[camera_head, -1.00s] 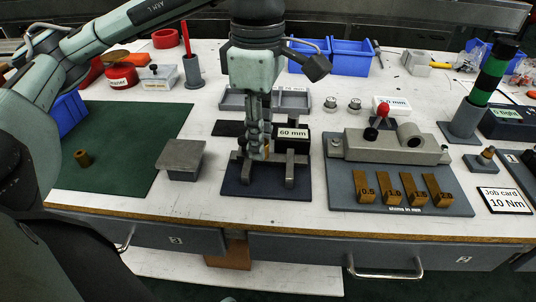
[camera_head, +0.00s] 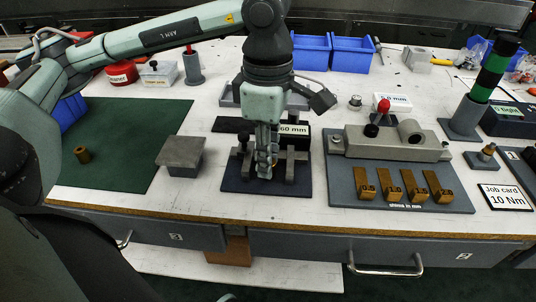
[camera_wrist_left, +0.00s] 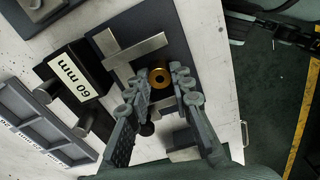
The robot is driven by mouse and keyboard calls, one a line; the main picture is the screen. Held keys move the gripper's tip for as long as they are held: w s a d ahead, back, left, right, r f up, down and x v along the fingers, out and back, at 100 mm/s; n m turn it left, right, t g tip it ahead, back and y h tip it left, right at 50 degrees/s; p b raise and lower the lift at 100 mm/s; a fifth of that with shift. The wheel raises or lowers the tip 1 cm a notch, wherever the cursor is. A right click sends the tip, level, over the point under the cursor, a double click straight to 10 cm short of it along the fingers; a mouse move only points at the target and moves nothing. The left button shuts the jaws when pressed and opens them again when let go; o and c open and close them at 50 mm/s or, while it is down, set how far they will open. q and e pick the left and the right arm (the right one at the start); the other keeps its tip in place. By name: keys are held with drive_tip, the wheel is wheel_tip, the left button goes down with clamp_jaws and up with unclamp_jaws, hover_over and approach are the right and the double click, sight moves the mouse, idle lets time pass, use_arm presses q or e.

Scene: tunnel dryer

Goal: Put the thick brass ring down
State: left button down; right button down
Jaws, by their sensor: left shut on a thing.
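My left gripper (camera_head: 265,172) points down over the dark blue plate (camera_head: 236,184) with the grey bars. In the left wrist view its two fingers (camera_wrist_left: 160,84) are shut on a brass ring (camera_wrist_left: 159,77). The ring's bore faces that camera, and the plate lies behind it. In the head view the fingers hide most of the held ring, and I cannot tell whether it touches the plate or a bar. Another small brass ring (camera_head: 82,155) stands on the green mat (camera_head: 120,148) at the left. My right gripper is not in view.
A black block labelled 60 mm (camera_head: 295,134) stands just behind the gripper. A grey square block (camera_head: 181,152) is left of the plate. The green mat has free room.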

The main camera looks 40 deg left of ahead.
use_arm(q)
drive_tip(key=c, duration=1.4)
unclamp_jaws()
drive_tip(key=shift+o, duration=0.3)
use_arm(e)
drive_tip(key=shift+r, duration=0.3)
use_arm(q)
drive_tip(key=shift+r, duration=0.1)
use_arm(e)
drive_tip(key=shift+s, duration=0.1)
use_arm(q)
drive_tip(key=shift+r+p, duration=0.15)
drive_tip(key=shift+p, duration=0.2)
drive_tip(key=shift+r, duration=0.5)
wheel_tip(320, 180, up, 11)
drive_tip(key=p, duration=0.1)
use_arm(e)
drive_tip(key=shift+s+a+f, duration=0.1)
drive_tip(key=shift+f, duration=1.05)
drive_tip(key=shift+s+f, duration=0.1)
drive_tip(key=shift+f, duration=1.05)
